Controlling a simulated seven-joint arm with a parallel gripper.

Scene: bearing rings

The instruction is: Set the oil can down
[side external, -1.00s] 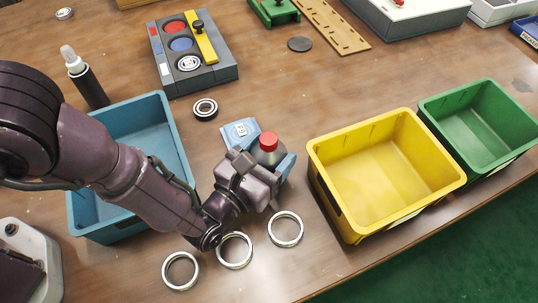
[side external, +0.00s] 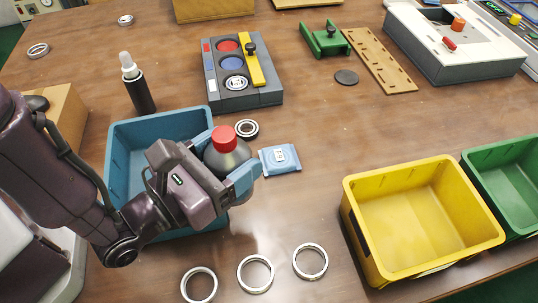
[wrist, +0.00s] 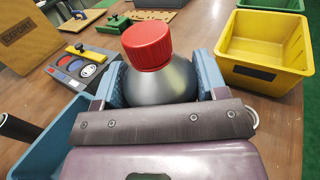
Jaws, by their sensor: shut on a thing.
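The oil can (side external: 228,158) is a dark grey rounded bottle with a red cap (side external: 223,134). My gripper (side external: 225,163) is shut on it, with a blue finger on either side. The can is upright beside the right wall of the blue bin (side external: 122,128). Its base is hidden behind the gripper, so I cannot tell whether it touches the table. In the wrist view the can (wrist: 165,84) sits between both fingers with its cap above them.
A dark bearing (side external: 246,129) and a blue-white packet (side external: 280,160) lie close behind and right of the can. Metal rings (side external: 256,291) lie in front. The yellow bin (side external: 352,213) stands right. Bare table lies between packet and yellow bin.

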